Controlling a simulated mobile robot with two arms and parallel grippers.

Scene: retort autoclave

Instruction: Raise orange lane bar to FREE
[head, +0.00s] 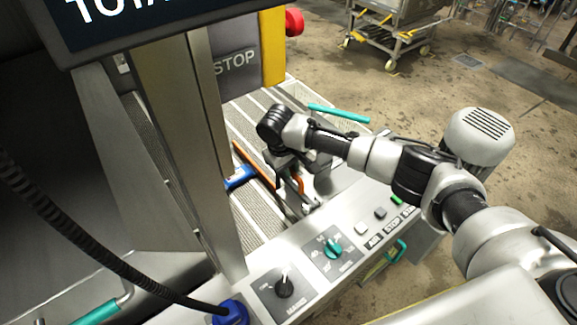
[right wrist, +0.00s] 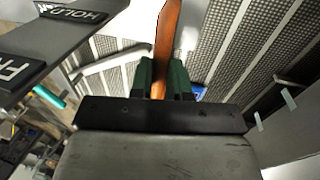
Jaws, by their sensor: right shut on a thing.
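The orange lane bar (head: 252,164) runs slantwise over the ribbed conveyor lanes in the head view. In the right wrist view the bar (right wrist: 168,40) stands up between the fingers. My right gripper (right wrist: 163,80) is shut on it, with one green-padded finger on each side. In the head view my right gripper (head: 289,186) is at the near end of the bar, partly hidden by its own wrist. A grey plate at the upper left of the wrist view carries a HOLD label (right wrist: 72,12) and a partly cut-off label starting FR (right wrist: 19,68). My left gripper is not in view.
A blue part (head: 239,177) lies beside the orange bar. A teal bar (head: 338,113) is beyond my right wrist. The control panel (head: 310,240) with knobs and buttons is in front. A steel post (head: 185,150) stands left. A wheeled cart (head: 395,30) is behind on open floor.

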